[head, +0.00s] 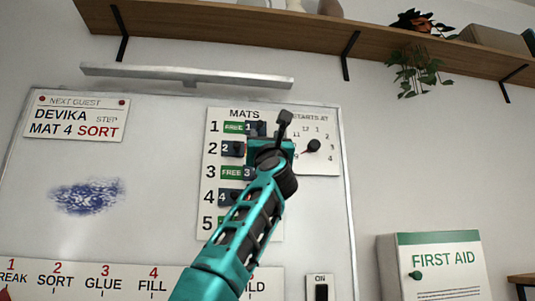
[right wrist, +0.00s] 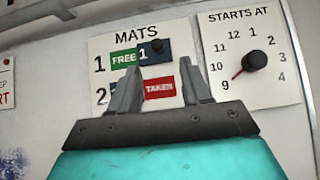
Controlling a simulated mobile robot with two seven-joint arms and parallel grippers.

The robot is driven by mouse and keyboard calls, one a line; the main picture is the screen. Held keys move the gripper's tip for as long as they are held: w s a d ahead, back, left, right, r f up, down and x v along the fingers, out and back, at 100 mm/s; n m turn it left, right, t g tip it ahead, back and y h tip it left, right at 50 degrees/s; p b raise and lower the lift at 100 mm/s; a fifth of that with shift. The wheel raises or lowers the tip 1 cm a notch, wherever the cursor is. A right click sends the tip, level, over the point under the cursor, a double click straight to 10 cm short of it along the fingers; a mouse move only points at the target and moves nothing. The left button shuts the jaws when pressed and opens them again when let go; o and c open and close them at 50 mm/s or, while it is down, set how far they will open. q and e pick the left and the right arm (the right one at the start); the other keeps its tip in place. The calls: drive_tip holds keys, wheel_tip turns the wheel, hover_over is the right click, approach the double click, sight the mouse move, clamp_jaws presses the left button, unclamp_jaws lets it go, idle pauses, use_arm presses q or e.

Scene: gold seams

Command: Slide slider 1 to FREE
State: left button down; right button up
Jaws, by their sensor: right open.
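The MATS panel (head: 213,190) hangs on the whiteboard with several numbered slider rows. Slider 1 (head: 251,128) is a dark blue plate with a black knob; in the right wrist view slider 1 (right wrist: 143,54) sits at the right of its slot, and green FREE (right wrist: 123,59) shows to its left. In row 2, red TAKEN (right wrist: 159,90) shows, with slider 2 (head: 232,149) at the left. My right gripper (head: 270,130) is open and empty in front of the panel; in its wrist view its fingers (right wrist: 158,75) spread below slider 1, with the knob clear above them. My left gripper is out of view.
The STARTS AT dial (head: 314,146) is close to the right of my right gripper. A lamp bar (head: 185,76) and a wooden shelf (head: 240,35) are above. A FIRST AID box (head: 440,265) and an ON switch (head: 321,291) are lower right. My right arm hides parts of the lower rows.

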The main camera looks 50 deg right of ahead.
drive_tip(key=shift+b+v, duration=0.5)
drive_tip(key=shift+v, duration=1.8)
